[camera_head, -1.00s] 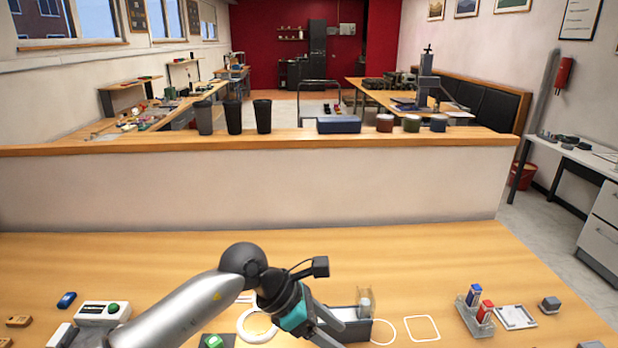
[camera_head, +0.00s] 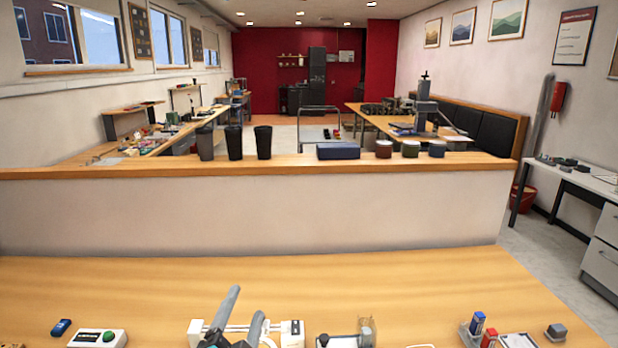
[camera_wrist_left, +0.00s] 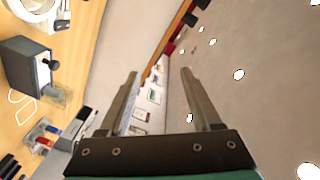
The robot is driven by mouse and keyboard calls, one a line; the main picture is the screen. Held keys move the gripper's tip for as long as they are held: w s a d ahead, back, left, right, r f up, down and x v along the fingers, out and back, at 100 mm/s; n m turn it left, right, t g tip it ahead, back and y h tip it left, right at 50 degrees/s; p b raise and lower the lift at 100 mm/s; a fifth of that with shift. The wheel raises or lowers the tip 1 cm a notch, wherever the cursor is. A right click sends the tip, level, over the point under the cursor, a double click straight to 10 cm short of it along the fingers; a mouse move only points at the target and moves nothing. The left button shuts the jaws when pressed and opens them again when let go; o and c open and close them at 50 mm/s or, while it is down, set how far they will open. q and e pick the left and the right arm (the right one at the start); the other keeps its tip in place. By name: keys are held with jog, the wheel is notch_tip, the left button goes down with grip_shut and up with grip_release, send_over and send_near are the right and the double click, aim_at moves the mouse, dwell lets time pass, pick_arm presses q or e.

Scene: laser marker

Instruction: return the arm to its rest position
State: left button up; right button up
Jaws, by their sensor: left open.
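My left gripper (camera_head: 246,301) is at the bottom edge of the head view, with its two grey fingers pointing up and apart. It is open and empty. In the left wrist view the open fingers (camera_wrist_left: 160,73) have only the wall and ceiling between them. Most of my left arm is out of the head view. A white device (camera_head: 291,332) with pale bars is partly hidden behind the gripper. My right gripper is not in view.
A wooden worktop (camera_head: 420,290) spans the front. A low partition (camera_head: 250,215) stands behind.

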pick_arm(q)
jog(key=s+a+f+n+g+y, duration=0.1)
jog(key=s+a+f+n+g, duration=0.2)
jog(key=s+f, duration=0.25)
jog(key=s+a+f+n+g+y, duration=0.2)
jog(key=s+a+f+n+g, duration=0.15)
jog(key=f, duration=0.25)
jog(key=s+f+n+g+h, duration=0.1)
jog(key=s+f+n+g, duration=0.2)
jog(key=s, duration=0.4)
jog(key=s+f+g+h, duration=0.1)
jog(key=s+f+g, duration=0.3)
jog(key=s, duration=0.4)
jog(key=s+f+g+b, duration=0.25)
jog(key=f+b, duration=0.25)
jog(key=f, duration=2.3)
jog(key=s+a+f+b, duration=0.1)
jog(key=s+f+b, duration=0.2)
jog(key=s+f, duration=1.2)
jog(key=shift+s+a+f+g, duration=0.3)
jog(key=shift+a+f, duration=0.1)
jog(key=shift+f, duration=0.15)
jog(key=shift+c, duration=0.3)
